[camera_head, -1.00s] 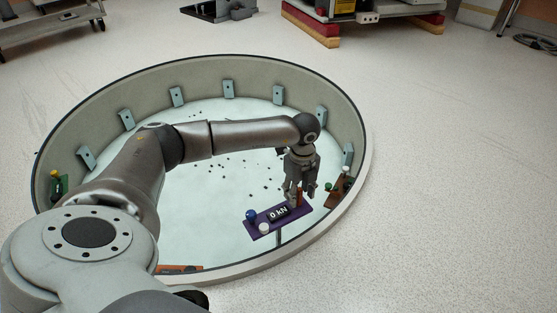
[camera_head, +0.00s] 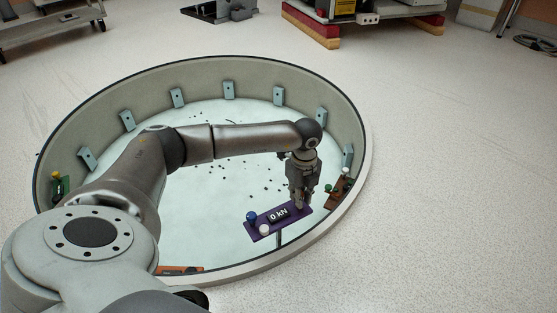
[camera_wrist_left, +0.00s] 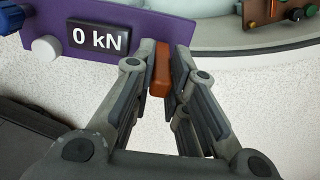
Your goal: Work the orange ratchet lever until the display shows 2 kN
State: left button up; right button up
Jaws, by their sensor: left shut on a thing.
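The purple panel (camera_head: 262,229) stands inside the round pit, with a display (camera_head: 279,215) reading 0 kN; the left wrist view shows the same reading on the display (camera_wrist_left: 99,39). My left gripper (camera_head: 300,203) is at the panel's right end. In the left wrist view, the orange lever (camera_wrist_left: 160,70) is between the fingers of my left gripper (camera_wrist_left: 161,68), which is shut on it. In the head view the lever is mostly hidden by the gripper. My right gripper is not in view.
A blue knob (camera_head: 251,216) and a white knob (camera_head: 264,230) sit on the panel's left part. A brown panel (camera_head: 337,193) with knobs is close to the right, by the pit wall. The pit's rim (camera_head: 366,165) surrounds the area.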

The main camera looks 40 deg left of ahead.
pick_arm(q)
jog(key=shift+s+d+f, duration=0.15)
jog(key=shift+s+d, duration=0.05)
jog(key=shift+d, duration=0.3)
jog(key=shift+s+d+f+p, duration=0.25)
jog(key=shift+d+p, duration=0.2)
jog(key=shift+d, duration=0.2)
jog(key=shift+d+f, duration=0.1)
jog(key=shift+d, duration=0.05)
jog(key=shift+s+d+f, duration=0.25)
jog(key=shift+d+f, duration=0.15)
jog(key=shift+d, duration=0.05)
jog(key=shift+a, duration=0.1)
